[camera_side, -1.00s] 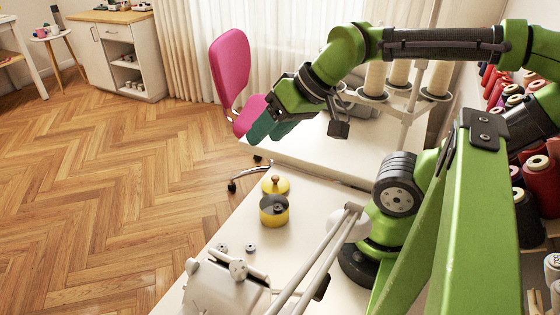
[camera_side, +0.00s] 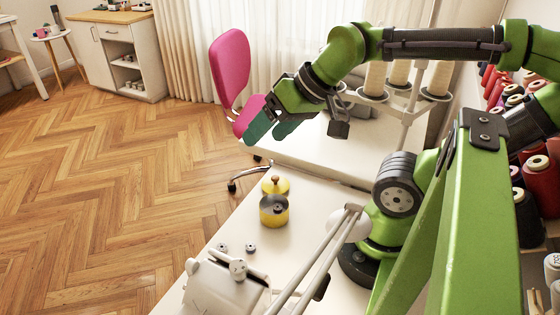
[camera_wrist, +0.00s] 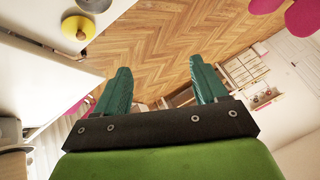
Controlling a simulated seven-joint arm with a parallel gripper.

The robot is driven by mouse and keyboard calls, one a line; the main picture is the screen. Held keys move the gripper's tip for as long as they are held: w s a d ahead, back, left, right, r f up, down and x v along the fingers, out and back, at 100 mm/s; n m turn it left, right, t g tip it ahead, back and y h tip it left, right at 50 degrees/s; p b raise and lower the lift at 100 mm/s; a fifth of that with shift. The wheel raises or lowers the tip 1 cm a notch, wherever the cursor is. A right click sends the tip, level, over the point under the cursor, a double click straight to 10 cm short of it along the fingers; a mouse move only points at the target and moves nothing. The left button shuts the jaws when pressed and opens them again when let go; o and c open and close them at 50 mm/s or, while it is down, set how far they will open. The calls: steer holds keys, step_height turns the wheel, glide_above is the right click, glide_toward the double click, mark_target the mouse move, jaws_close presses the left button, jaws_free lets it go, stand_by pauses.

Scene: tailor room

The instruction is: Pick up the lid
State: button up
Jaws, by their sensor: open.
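The lid (camera_side: 275,185) is yellow with a round wooden knob on top. It lies on the white table just behind a yellow canister (camera_side: 274,211) with a dark top opening. In the wrist view the lid (camera_wrist: 70,27) shows near the upper left, on the table by its edge. My gripper (camera_side: 268,134), with green fingers, is in the air above and beyond the lid, well apart from it. In the wrist view its two fingers (camera_wrist: 158,78) are spread with nothing between them.
Two small bobbins (camera_side: 250,248) lie on the table in front of the canister. A white sewing machine (camera_side: 225,290) stands at the table's near end. A pink chair (camera_side: 232,70) stands behind my gripper. Thread spools (camera_side: 540,180) line the right side.

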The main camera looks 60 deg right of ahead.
steer(key=o, duration=0.5)
steer(key=shift+c, duration=0.2)
steer(key=n+g+h, duration=0.2)
steer(key=n+g, duration=0.4)
glide_above(276, 177)
steer(key=s, duration=0.1)
steer(key=f, duration=1.7)
steer(key=shift+s+d+f, duration=0.1)
steer(key=shift+d+f, duration=0.1)
steer(key=shift+f, duration=0.15)
steer(key=shift+w+a+f, duration=0.1)
steer(key=shift+w+f, duration=0.1)
steer(key=shift+f, duration=0.8)
steer(key=shift+w+a+f, duration=0.1)
steer(key=shift+w+f, duration=0.1)
steer(key=shift+f, duration=0.75)
steer(key=shift+w+f, duration=0.2)
steer(key=shift+f, duration=0.8)
